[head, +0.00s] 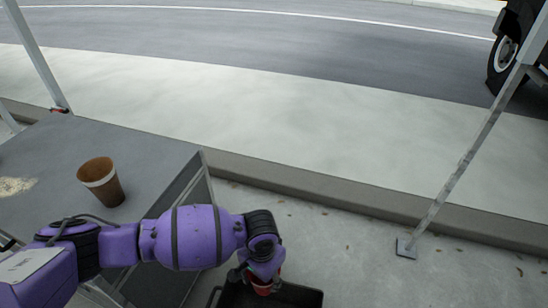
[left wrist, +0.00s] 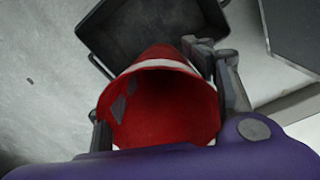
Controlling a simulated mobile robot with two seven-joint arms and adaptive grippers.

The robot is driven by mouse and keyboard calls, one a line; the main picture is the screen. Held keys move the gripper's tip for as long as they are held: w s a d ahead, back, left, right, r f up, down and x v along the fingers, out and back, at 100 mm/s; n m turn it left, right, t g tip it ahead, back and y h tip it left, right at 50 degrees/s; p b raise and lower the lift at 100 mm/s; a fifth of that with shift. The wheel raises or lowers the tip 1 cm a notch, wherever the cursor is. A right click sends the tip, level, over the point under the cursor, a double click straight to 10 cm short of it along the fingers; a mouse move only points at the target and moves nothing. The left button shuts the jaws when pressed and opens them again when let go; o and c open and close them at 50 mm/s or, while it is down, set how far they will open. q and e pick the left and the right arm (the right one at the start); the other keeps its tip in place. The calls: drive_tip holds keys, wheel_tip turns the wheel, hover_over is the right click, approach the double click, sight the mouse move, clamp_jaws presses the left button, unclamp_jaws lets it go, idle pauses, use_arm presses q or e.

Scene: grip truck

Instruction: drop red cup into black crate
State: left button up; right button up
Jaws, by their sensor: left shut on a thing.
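A red cup (left wrist: 160,108) with a white band is held in my left gripper, its open mouth facing the camera in the left wrist view. In the head view a small part of the red cup (head: 263,287) shows below my left gripper (head: 258,278). The black crate (head: 309,297) is on the ground at the bottom edge of the head view, partly cut off. In the left wrist view the black crate (left wrist: 125,32) lies beyond the cup. The cup appears above the crate near one side; its height over it is hard to tell. My right gripper is not seen.
A brown cup (head: 103,182) with a pale band stands on a grey table (head: 150,150) at the left. A pale patch (head: 14,186) lies on that table. A metal post (head: 460,165) stands at the right on a footplate. The pavement between is open.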

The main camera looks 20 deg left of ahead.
use_arm(q)
wheel_tip(320, 180, down, 24)
drive_tip(key=s+m+b, duration=0.1)
drive_tip(key=m+b, duration=0.1)
drive_tip(key=b, duration=0.9)
drive_tip(key=shift+s+a, duration=0.15)
drive_tip(key=shift+a, duration=0.05)
drive_tip(key=o, duration=1)
drive_tip(key=shift+f, duration=0.1)
drive_tip(key=shift+c, duration=0.2)
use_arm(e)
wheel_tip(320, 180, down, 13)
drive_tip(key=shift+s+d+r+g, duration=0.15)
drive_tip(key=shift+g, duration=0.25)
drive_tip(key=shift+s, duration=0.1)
use_arm(q)
wheel_tip(320, 180, up, 31)
drive_tip(key=w+n+p, duration=0.1)
drive_tip(key=n+p, duration=0.1)
drive_tip(key=p, duration=1.3)
drive_tip(key=shift+d+n, duration=0.25)
drive_tip(key=shift+n, duration=0.05)
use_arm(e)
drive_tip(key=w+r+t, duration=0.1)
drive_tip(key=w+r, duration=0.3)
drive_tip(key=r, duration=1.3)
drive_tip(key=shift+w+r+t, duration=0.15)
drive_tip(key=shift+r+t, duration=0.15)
use_arm(q)
drive_tip(key=shift+w, duration=0.15)
